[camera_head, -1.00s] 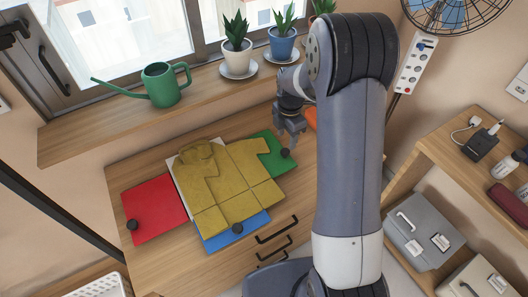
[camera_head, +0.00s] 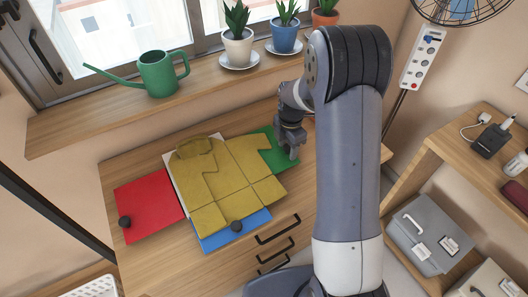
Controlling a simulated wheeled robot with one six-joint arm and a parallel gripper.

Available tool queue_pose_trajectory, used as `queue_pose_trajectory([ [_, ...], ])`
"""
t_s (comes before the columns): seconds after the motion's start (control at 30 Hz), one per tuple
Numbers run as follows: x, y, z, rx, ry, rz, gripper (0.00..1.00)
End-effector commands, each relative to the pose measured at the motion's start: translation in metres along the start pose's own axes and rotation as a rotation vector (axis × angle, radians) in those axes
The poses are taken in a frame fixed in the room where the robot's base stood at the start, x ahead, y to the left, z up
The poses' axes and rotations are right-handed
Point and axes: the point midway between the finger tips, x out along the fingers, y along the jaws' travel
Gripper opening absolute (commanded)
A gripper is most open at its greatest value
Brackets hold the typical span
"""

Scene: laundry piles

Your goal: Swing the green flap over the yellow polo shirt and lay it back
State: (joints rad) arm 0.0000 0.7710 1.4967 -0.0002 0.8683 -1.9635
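The yellow polo shirt (camera_head: 232,177) lies spread face down on a folding board, with its collar toward the window. The green flap (camera_head: 273,160) lies flat on the dresser top to the right of the shirt, partly under its sleeve. My gripper (camera_head: 291,152) points down at the outer part of the green flap, where the flap's dark knob is hidden behind the fingers. I cannot tell whether the fingers are closed on the knob.
The red flap (camera_head: 150,203) and blue flap (camera_head: 230,232) lie flat, each with a dark knob. The wooden dresser top (camera_head: 130,172) is bare around the board. A green watering can (camera_head: 158,74) and potted plants stand on the windowsill behind. A shelf stands at right.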

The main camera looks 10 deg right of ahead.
Motion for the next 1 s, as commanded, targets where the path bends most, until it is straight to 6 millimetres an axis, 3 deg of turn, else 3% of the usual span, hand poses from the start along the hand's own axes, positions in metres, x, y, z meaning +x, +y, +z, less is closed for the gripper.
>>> queue_pose_trajectory([
  [0.13,0.007,-0.003,-0.001,0.000,0.005,-0.011,0.37],
  [0.43,0.001,-0.003,-0.004,-0.001,-0.006,-0.010,0.36],
  [0.47,-0.003,-0.003,-0.005,-0.001,-0.013,-0.009,0.35],
  [0.5,-0.009,-0.002,-0.006,-0.003,-0.025,-0.009,0.24],
  [0.53,-0.013,-0.002,-0.007,-0.002,-0.034,-0.009,0.20],
  [0.7,-0.031,-0.002,-0.012,-0.002,-0.077,-0.009,0.21],
  [1.0,-0.035,-0.002,-0.011,0.000,-0.089,-0.007,0.21],
])
